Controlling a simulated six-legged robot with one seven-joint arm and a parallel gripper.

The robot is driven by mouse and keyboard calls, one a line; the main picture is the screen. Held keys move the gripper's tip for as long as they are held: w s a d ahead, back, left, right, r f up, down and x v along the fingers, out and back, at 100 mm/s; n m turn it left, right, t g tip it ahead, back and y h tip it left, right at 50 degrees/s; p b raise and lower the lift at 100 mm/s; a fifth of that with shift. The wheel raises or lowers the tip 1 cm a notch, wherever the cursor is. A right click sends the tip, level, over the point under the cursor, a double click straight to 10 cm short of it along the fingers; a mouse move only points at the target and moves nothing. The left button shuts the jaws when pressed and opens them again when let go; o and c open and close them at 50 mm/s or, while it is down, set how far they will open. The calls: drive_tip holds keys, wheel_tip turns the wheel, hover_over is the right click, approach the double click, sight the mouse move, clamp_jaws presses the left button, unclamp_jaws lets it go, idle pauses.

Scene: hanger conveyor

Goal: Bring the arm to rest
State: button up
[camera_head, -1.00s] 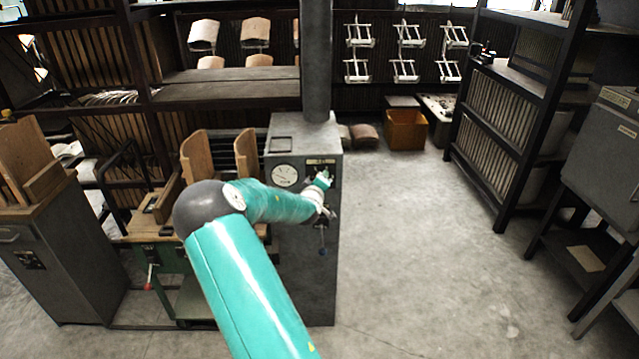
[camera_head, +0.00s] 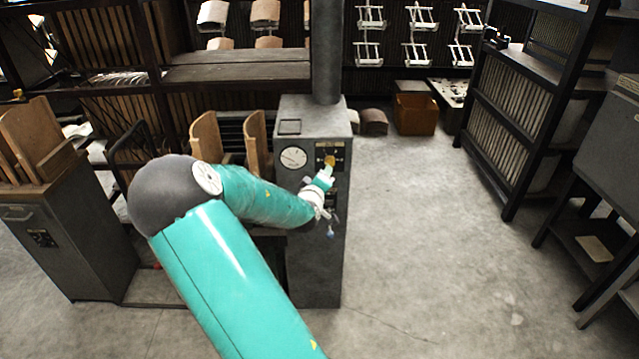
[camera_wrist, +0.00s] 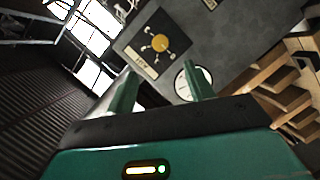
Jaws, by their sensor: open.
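My gripper (camera_wrist: 160,90) is open in the wrist view, with its two green fingers apart and nothing between them. Beyond the fingertips is the dark face of a grey control cabinet, with a round yellow knob (camera_wrist: 161,41) on a dark panel and a white dial (camera_wrist: 187,80). In the head view my teal arm reaches to the front of the grey cabinet (camera_head: 315,265). The wrist is just below the yellow knob (camera_head: 330,160), and the fingers are too small there to make out. I cannot tell whether they touch the cabinet.
Curved wooden boards (camera_head: 256,145) stand left of the cabinet, behind my arm. A grey cabinet (camera_head: 45,245) is at the far left. A dark rack (camera_head: 520,110) and a grey machine (camera_head: 610,140) stand at the right. An orange bin (camera_head: 415,113) is at the back. The floor (camera_head: 430,230) between is clear.

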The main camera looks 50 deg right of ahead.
drive_tip(key=shift+v, duration=1.1)
